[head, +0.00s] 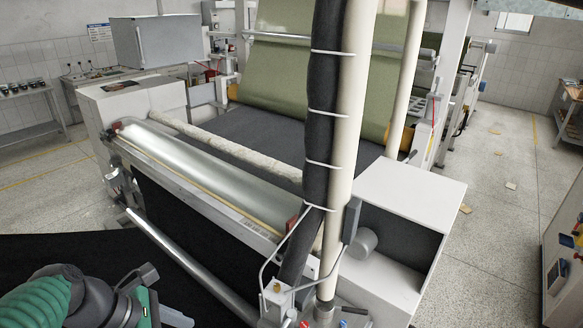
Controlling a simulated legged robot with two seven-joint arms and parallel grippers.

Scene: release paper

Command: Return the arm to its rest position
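My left arm (42,301), with a ribbed green sleeve and dark grey joints, comes in at the bottom left corner. The dark end part of my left gripper (142,290) shows beside black fabric, cut off by the lower picture edge. Its fingertips cannot be made out clearly, and I see nothing held in it. My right arm and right gripper are not in view.
A large fabric machine fills the middle, with a shiny metal roller (205,172) and a long pale roll (225,146). A cream post (348,130) stands close in front. A white box housing (402,205) is to its right.

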